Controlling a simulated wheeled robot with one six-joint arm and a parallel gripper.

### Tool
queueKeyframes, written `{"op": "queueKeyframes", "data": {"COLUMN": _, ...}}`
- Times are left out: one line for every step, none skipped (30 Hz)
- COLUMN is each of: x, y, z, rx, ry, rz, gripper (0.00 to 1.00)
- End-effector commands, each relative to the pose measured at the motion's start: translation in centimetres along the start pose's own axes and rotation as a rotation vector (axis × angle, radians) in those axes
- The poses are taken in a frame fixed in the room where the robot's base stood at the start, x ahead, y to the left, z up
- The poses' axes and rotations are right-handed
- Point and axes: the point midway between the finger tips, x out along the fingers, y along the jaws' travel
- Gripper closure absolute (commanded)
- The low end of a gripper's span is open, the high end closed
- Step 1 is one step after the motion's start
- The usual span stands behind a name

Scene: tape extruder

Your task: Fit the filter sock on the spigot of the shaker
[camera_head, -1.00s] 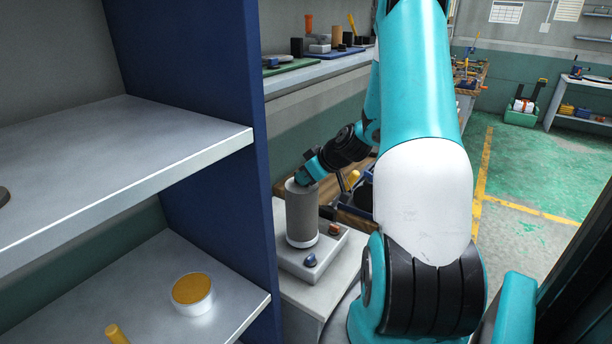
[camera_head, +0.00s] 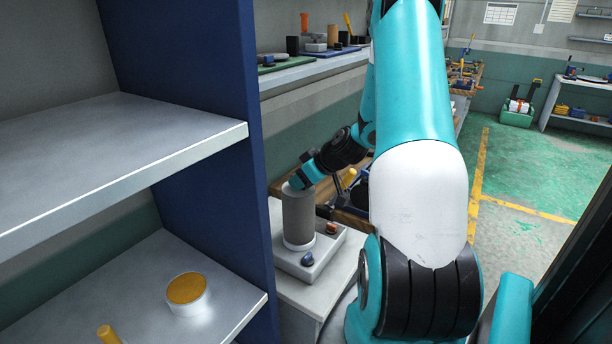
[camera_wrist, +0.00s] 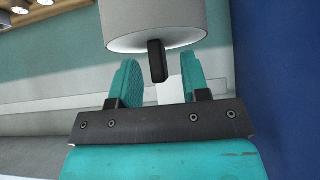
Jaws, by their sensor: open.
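A grey cylinder with a pale lower rim (camera_head: 298,218) stands upright on a light grey base unit (camera_head: 318,262) with a blue knob and an orange knob. I cannot tell whether it is the filter sock or part of the shaker. My gripper (camera_head: 297,184) is at the cylinder's top in the head view; its fingers are hard to make out there. In the wrist view, my gripper (camera_wrist: 160,85) is open. A pale cylinder (camera_wrist: 155,18) is just beyond the fingertips, and a black tab (camera_wrist: 157,62) from its end lies between the fingers, apart from both. No spigot can be made out.
A blue upright panel (camera_head: 228,150) and grey shelves (camera_head: 120,165) stand close on the left. A white tub with an orange top (camera_head: 187,292) is on the lower shelf. A wooden bench (camera_head: 350,215) with dark bins is behind the base. Open green floor (camera_head: 530,165) lies to the right.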

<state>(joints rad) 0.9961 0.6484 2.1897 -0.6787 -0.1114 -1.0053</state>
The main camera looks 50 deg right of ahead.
Motion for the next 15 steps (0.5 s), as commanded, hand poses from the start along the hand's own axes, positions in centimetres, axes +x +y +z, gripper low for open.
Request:
{"op": "queueKeyframes", "data": {"x": -0.2, "y": 0.0, "z": 0.0, "rx": 0.0, "ry": 0.001, "rz": 0.001, "gripper": 0.58}}
{"op": "queueKeyframes", "data": {"x": -0.4, "y": 0.1, "z": 0.0, "rx": 0.0, "ry": 0.001, "rz": 0.002, "gripper": 0.58}}
{"op": "queueKeyframes", "data": {"x": -0.7, "y": 0.1, "z": 0.0, "rx": 0.0, "ry": 0.002, "rz": 0.004, "gripper": 0.58}}
{"op": "queueKeyframes", "data": {"x": -1.1, "y": 0.1, "z": 0.0, "rx": 0.0, "ry": 0.002, "rz": 0.004, "gripper": 0.58}}
{"op": "queueKeyframes", "data": {"x": -1.5, "y": 0.1, "z": 0.0, "rx": 0.0, "ry": 0.003, "rz": 0.004, "gripper": 0.58}}
{"op": "queueKeyframes", "data": {"x": -2.2, "y": 0.1, "z": 0.1, "rx": 0.0, "ry": 0.003, "rz": 0.005, "gripper": 0.58}}
{"op": "queueKeyframes", "data": {"x": -2.8, "y": 0.1, "z": 0.1, "rx": 0.0, "ry": 0.003, "rz": 0.006, "gripper": 0.58}}
{"op": "queueKeyframes", "data": {"x": -3.5, "y": 0.2, "z": 0.1, "rx": -0.001, "ry": 0.004, "rz": 0.008, "gripper": 0.58}}
{"op": "queueKeyframes", "data": {"x": -4.5, "y": 0.2, "z": 0.1, "rx": 0.0, "ry": 0.003, "rz": 0.008, "gripper": 0.58}}
{"op": "queueKeyframes", "data": {"x": -5.2, "y": 0.2, "z": 0.1, "rx": 0.0, "ry": 0.003, "rz": 0.008, "gripper": 0.58}}
{"op": "queueKeyframes", "data": {"x": -6.0, "y": 0.2, "z": 0.1, "rx": -0.001, "ry": 0.004, "rz": 0.01, "gripper": 0.58}}
{"op": "queueKeyframes", "data": {"x": -7.1, "y": 0.2, "z": 0.1, "rx": -0.001, "ry": 0.004, "rz": 0.01, "gripper": 0.58}}
{"op": "queueKeyframes", "data": {"x": -7.9, "y": 0.2, "z": 0.1, "rx": -0.001, "ry": 0.003, "rz": 0.009, "gripper": 0.58}}
{"op": "queueKeyframes", "data": {"x": -8.7, "y": 0.2, "z": 0.2, "rx": 0.0, "ry": 0.003, "rz": 0.009, "gripper": 0.58}}
{"op": "queueKeyframes", "data": {"x": -9.7, "y": 0.2, "z": 0.1, "rx": -0.001, "ry": 0.003, "rz": 0.009, "gripper": 0.58}}
